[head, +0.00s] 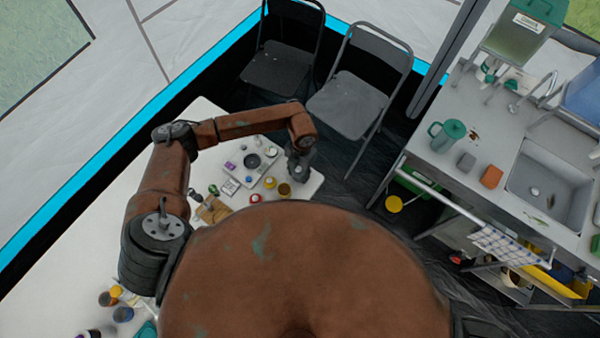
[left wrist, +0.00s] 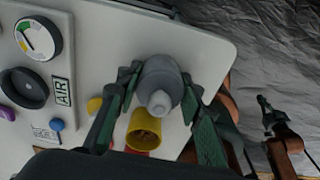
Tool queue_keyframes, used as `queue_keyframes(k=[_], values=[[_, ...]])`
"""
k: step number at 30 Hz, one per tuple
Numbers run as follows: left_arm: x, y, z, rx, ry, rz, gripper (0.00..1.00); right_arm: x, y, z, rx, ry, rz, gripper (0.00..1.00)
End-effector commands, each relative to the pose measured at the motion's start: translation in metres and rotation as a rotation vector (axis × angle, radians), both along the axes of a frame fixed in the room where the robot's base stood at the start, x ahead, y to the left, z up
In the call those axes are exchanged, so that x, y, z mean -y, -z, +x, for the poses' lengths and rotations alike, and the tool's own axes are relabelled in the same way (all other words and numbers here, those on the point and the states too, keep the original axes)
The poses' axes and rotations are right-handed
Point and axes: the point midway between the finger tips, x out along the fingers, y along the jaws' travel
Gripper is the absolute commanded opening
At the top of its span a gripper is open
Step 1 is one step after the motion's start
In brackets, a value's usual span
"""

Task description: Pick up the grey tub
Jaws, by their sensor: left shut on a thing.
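The grey tub (left wrist: 160,88), a rounded grey piece with a paler knob toward the camera, sits between the fingers of my left gripper (left wrist: 160,92) in the left wrist view. The green-black fingers are closed on it from both sides. In the head view my left gripper (head: 301,168) is over the right end of the white table, and the tub is hard to make out there. I cannot tell whether the tub touches the table. What looks like my right gripper (left wrist: 267,108) shows small at the right of the wrist view, its jaws too small to judge.
A yellow cup (left wrist: 143,132) stands close beside the tub. A gauge (left wrist: 38,38), a dark round dish (left wrist: 24,88) and small items crowd the white table (left wrist: 205,38). Folding chairs (head: 345,103) stand behind it. A sink counter (head: 480,150) is at the right.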

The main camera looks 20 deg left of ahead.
Motion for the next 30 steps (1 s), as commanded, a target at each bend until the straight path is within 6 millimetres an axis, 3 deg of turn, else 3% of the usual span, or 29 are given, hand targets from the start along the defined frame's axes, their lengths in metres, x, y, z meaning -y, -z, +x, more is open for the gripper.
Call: queue_keyframes(k=[8, 30], values=[[0.0, -0.01, 0.001, 0.001, 0.0, 0.0, 0.21, 0.001, -0.007, 0.003, 0.005, -0.001, 0.0, 0.0], [0.0, -0.081, 0.0, 0.001, 0.0, 0.0, 0.21, -0.004, -0.053, 0.005, 0.009, 0.001, 0.004, 0.0]])
